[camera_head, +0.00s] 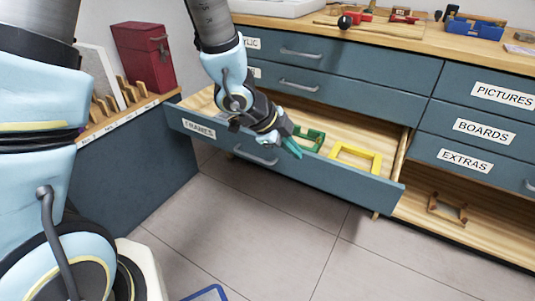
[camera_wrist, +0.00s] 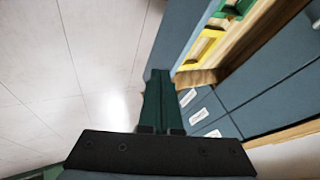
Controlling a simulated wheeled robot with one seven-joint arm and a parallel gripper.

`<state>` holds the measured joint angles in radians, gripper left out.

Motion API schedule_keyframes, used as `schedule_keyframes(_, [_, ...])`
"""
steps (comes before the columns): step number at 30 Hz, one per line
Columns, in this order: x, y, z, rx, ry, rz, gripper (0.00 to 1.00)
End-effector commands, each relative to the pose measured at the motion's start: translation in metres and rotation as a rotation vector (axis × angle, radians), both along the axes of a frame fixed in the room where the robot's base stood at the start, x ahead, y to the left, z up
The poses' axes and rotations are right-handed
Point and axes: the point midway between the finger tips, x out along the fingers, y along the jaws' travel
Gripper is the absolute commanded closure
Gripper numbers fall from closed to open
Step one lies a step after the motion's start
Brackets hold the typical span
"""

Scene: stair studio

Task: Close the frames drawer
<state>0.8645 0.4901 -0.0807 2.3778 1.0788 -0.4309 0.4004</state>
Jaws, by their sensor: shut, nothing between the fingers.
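The frames drawer (camera_head: 345,182), blue-grey with a "FRAMES" label (camera_head: 199,128) and a metal bar handle (camera_head: 255,156), is pulled well out in the head view. A green frame (camera_head: 312,138) and a yellow frame (camera_head: 357,156) lie inside it. My gripper (camera_head: 297,153) is shut and empty, above the drawer's front panel, right of the handle. I cannot tell if it touches the panel. In the wrist view my shut gripper (camera_wrist: 157,78) points along the drawer front (camera_wrist: 180,38), with the yellow frame (camera_wrist: 203,46) beyond it.
Closed drawers labelled PICTURES (camera_head: 502,95), BOARDS (camera_head: 484,131) and EXTRAS (camera_head: 465,160) are at the right. An open shelf (camera_head: 475,215) holds a brown frame. A red box (camera_head: 143,56) stands on the left counter. The tiled floor (camera_head: 270,225) before the drawer is clear.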

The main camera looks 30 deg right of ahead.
Motion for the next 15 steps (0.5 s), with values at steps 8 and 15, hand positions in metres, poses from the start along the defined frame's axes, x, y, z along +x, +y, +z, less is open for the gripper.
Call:
schedule_keyframes(8, [-0.018, -0.018, -0.023, -0.012, 0.002, -0.071, 1.00])
schedule_keyframes(15, [-0.022, -0.046, -0.062, -0.012, 0.003, -0.068, 1.00])
